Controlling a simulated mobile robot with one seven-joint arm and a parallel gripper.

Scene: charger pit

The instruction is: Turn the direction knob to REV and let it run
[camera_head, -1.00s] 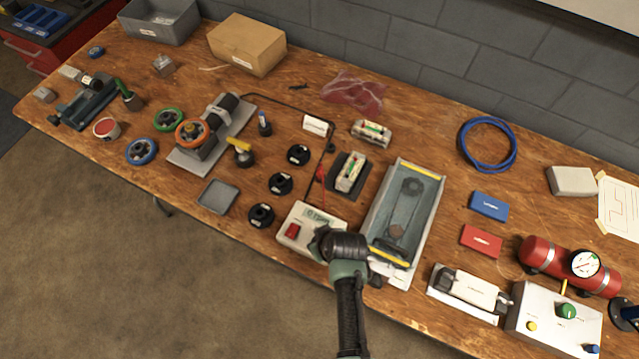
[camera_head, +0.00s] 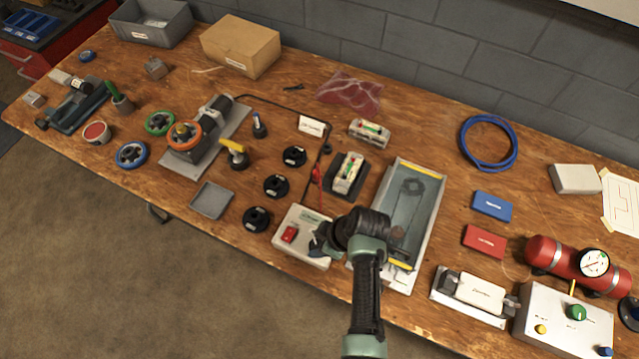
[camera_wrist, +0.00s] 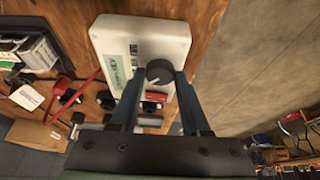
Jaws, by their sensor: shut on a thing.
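The white control box (camera_head: 292,251) sits at the bench's front edge with a red rocker switch (camera_head: 290,234) and a small display. In the wrist view the box (camera_wrist: 180,38) carries a round dark knob (camera_wrist: 159,72) with a pale pointer mark. My gripper (camera_wrist: 160,77) has a finger on each side of this knob and is shut on it. The display (camera_wrist: 113,72) shows dark characters, too small and angled to read surely. In the head view my gripper (camera_head: 322,241) is over the box's right side and hides the knob.
A grey tray-like unit (camera_head: 432,200) with yellow ends stands right of the box, close to my wrist. Several black round parts (camera_head: 276,186) lie to the left. A battery-like block (camera_head: 349,172) stands behind the box. Bare floor lies in front of the bench.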

